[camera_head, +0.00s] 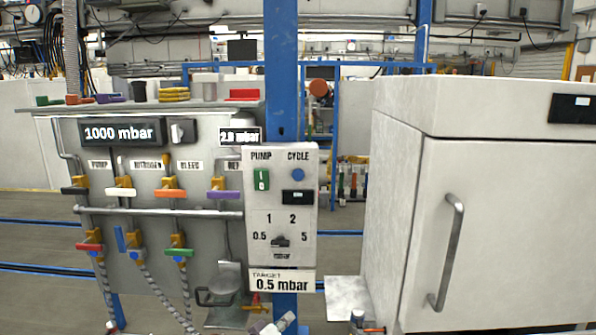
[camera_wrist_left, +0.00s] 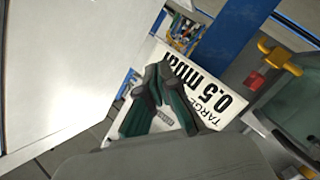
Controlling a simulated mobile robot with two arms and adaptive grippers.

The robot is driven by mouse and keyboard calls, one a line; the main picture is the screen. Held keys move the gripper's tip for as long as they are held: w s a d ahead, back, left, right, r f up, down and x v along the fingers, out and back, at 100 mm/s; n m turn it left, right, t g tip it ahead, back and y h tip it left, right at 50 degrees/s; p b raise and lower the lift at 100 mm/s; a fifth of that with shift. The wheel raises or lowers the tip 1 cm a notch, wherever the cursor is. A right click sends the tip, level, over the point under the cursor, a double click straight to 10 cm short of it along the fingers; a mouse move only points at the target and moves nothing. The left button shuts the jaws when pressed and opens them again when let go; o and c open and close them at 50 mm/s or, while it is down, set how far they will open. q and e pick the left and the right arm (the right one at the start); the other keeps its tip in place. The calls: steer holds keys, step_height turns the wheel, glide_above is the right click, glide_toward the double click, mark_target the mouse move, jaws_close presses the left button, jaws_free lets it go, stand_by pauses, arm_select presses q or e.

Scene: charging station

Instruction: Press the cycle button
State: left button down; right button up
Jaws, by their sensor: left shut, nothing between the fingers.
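The cycle button (camera_head: 298,174) is a small blue round button under the word CYCLE, at the upper right of the pale control panel (camera_head: 307,225). Nothing covers it in the head view. My left gripper (camera_wrist_left: 152,80) shows in the left wrist view as dark green and grey fingers, shut and empty, in front of the target label (camera_wrist_left: 203,88). That label also shows in the head view (camera_head: 281,280), below the button. The cycle button cannot be made out in the left wrist view. In the head view I cannot clearly pick out my gripper's fingertips. My right gripper is not in view.
On the panel are a green pump switch (camera_head: 261,180), a black display (camera_head: 298,197) and a selector knob (camera_head: 281,241). A manifold with several coloured valve handles (camera_head: 171,193) stands left. A large white cabinet (camera_head: 500,210) stands right. A blue post (camera_head: 282,70) rises behind the panel.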

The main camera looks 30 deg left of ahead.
mark_target(298, 175)
arm_select(q)
step_height(298, 175, up, 37)
steer(key=w+d+n+t+h+p, duration=0.1)
steer(key=d+n+t+h+p, duration=0.1)
steer(key=t, duration=0.4)
steer(key=shift+w+h+p, duration=0.15)
steer(key=shift+h+p, duration=0.75)
steer(key=shift+p, duration=0.2)
steer(key=shift+w+a+b, duration=0.25)
steer(key=shift+w+a, duration=0.55)
steer(key=shift+w, duration=0.45)
steer(key=shift+w+a+b, duration=0.25)
steer(key=shift+w+a, duration=0.5)
steer(key=shift+w, duration=0.5)
steer(key=shift+w+a+b, duration=0.25)
steer(key=shift+w+a, duration=0.55)
steer(key=shift+w, duration=0.45)
